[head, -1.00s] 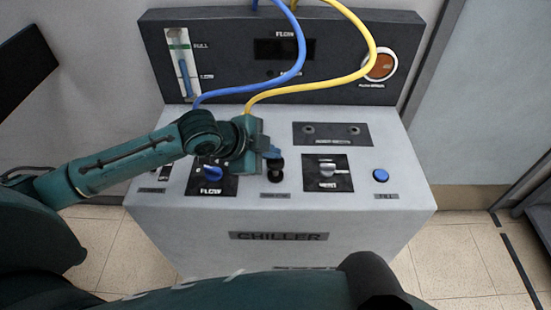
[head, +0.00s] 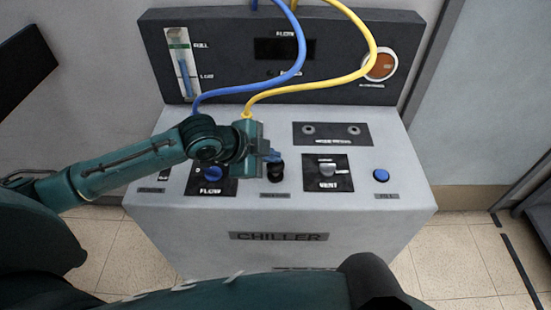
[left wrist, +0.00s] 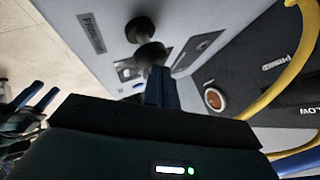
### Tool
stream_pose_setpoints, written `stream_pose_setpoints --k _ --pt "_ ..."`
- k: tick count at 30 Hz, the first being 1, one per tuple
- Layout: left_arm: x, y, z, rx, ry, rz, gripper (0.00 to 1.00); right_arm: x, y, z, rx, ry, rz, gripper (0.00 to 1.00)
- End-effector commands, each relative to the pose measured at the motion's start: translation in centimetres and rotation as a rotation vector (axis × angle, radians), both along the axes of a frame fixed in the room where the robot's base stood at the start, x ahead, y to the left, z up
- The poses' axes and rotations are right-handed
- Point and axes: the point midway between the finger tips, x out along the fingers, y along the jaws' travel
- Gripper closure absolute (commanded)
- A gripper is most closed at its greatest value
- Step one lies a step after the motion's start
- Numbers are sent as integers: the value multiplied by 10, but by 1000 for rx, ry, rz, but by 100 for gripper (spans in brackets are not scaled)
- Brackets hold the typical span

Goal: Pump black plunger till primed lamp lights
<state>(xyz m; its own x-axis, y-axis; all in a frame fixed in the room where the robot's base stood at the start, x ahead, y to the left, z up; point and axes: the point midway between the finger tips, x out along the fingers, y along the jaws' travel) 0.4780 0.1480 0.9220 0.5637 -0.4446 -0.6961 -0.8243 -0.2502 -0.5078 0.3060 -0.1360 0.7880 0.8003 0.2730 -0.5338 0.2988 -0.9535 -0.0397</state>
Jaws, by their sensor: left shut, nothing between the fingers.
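The black plunger (head: 276,174) stands on the chiller's top (head: 415,195), between the FLOW and VENT controls. In the left wrist view its black knob (left wrist: 150,54) is just beyond my fingertips. My left gripper (head: 273,156) is shut and empty, with its blue fingertips at the plunger's top; they also show in the left wrist view (left wrist: 160,88). I cannot tell whether they touch it. A small label that seems to read PRIMED (head: 291,73) is on the dark back panel, partly by the blue hose. I see no lit lamp beside it.
The blue FLOW knob (head: 211,173) is under my left wrist. The VENT switch (head: 327,168) and the blue FILL button (head: 381,175) are to the right. Blue (head: 250,88) and yellow (head: 335,82) hoses arch behind the gripper. A level gauge (head: 183,67) and orange-red round dial (head: 380,66) flank the panel.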

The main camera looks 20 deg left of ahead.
Motion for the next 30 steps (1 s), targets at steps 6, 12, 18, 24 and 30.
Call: stream_pose_setpoints --k 6,12,18,24,30 --pt "0 0 -4 1 2 -1 100 0 0 -1 0 0 0 49" --pt "-1 0 -7 0 3 0 100 0 0 -2 0 0 0 49" --pt "-1 0 -9 1 4 0 100 0 0 -3 0 0 0 49" --pt "-1 0 -12 1 4 0 100 0 0 -3 0 1 0 49" --pt "-1 0 -14 1 4 0 100 0 0 -4 0 1 0 49"
